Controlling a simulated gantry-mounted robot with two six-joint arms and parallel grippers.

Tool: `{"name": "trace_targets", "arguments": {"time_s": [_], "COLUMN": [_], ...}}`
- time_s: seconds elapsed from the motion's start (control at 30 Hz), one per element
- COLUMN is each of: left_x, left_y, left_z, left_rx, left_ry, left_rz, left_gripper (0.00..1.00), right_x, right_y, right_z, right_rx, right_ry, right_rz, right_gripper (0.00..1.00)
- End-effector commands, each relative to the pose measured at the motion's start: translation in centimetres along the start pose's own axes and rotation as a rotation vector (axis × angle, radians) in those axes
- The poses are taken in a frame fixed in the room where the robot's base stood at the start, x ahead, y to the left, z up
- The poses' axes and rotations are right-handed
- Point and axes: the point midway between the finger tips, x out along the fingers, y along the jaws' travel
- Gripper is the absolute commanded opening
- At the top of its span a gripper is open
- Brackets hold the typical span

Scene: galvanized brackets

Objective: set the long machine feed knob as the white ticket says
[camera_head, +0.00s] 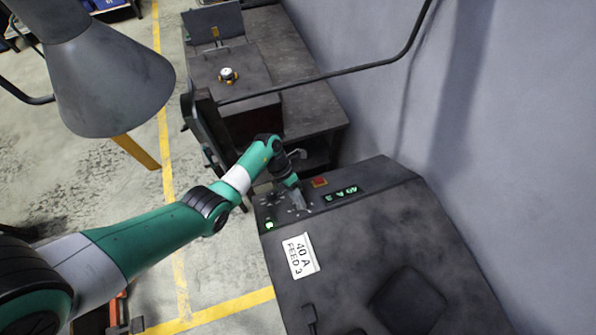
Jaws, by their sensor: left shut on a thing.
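The long machine (370,235) is a dark grey body at the lower right. The white ticket (300,256) lies on its top and reads "40 A FEED 3". A small display (341,194) with green characters sits on the panel; I cannot read all of it surely. The knob's pointer position cannot be seen. My right gripper is not in view.
A red button (319,182) sits beside the display, and a green light (269,225) glows at the panel's left. Behind stands a dark bench (300,110); a small round-faced device (228,75) sits beyond the gripper. A wall closes the right side.

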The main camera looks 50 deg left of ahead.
Motion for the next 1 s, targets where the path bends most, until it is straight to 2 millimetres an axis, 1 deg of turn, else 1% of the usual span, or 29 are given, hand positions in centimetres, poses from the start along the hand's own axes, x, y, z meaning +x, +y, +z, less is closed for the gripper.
{"name": "trace_targets", "arguments": {"time_s": [0.3,0.7,0.73,0.87,1.0], "left_x": [-0.01,-0.01,-0.01,0.00,0.00], "left_y": [0.09,0.09,0.08,0.08,0.07], "left_z": [-0.02,-0.01,-0.01,-0.01,-0.01], "left_rx": [0.072,0.078,0.077,0.077,0.077], "left_ry": [-0.005,-0.005,-0.005,-0.005,-0.005], "left_rz": [-0.019,-0.020,-0.020,-0.020,-0.020], "left_gripper": [0.00,0.00,0.44,0.67,0.68], "right_x": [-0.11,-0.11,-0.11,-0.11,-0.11], "right_y": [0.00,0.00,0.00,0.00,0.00], "right_z": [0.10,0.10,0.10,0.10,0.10], "right_rx": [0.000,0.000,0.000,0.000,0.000], "right_ry": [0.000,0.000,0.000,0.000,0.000], "right_rz": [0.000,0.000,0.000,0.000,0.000], "right_gripper": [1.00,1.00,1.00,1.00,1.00]}}
